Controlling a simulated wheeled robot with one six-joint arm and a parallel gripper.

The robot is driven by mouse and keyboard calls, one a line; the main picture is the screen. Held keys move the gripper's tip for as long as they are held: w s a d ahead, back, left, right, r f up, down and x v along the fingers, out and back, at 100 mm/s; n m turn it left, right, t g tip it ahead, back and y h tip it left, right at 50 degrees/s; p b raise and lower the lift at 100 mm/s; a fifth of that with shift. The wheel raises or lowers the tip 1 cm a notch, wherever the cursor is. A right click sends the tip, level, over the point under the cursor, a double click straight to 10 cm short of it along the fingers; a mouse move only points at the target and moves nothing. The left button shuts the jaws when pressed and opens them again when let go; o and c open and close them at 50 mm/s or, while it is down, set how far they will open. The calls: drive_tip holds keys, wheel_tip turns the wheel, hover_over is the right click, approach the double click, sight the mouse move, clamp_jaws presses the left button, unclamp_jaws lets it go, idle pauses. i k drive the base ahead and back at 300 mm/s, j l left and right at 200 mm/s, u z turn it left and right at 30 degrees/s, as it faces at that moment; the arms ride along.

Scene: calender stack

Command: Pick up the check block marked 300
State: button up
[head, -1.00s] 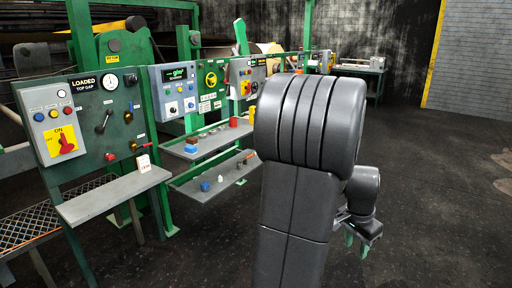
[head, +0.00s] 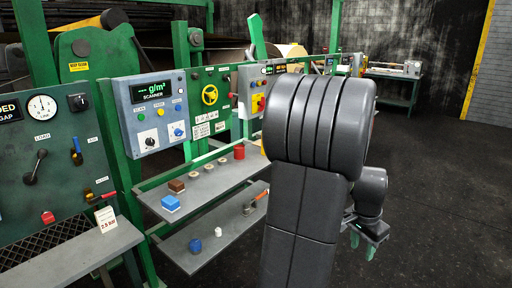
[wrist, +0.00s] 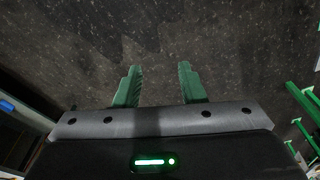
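No marking 300 can be read on any block. On the upper grey shelf (head: 222,181) in the head view are a blue block (head: 170,203), a brown block (head: 177,186) and a red cylinder (head: 239,152), with small pale-and-red pieces between them. I cannot tell which, if any, is the check block. My gripper (wrist: 160,88) is open and empty, its two green fingers apart over dark floor in the wrist view. In the head view my gripper (head: 370,244) hangs to the right of the shelves, away from the blocks.
A lower shelf (head: 195,258) holds a blue piece (head: 195,246), a white piece (head: 218,232) and an orange-handled tool (head: 261,195). Green panels rise behind. Floor on the right is clear.

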sight(222, 161)
drive_tip(key=i+l+u, duration=0.1)
drive_tip(key=i+u, duration=0.35)
drive_tip(key=i+l+u, duration=0.65)
drive_tip(key=i+u, duration=0.2)
drive_tip(key=i+l+u, duration=0.25)
drive_tip(key=l+u, duration=0.15)
drive_tip(key=l, duration=0.15)
drive_tip(key=i+l+u, duration=0.2)
drive_tip(key=l, duration=0.15)
drive_tip(key=l+u, duration=0.15)
drive_tip(key=l, duration=0.2)
drive_tip(key=i+l+u, duration=0.2)
drive_tip(key=l, duration=0.2)
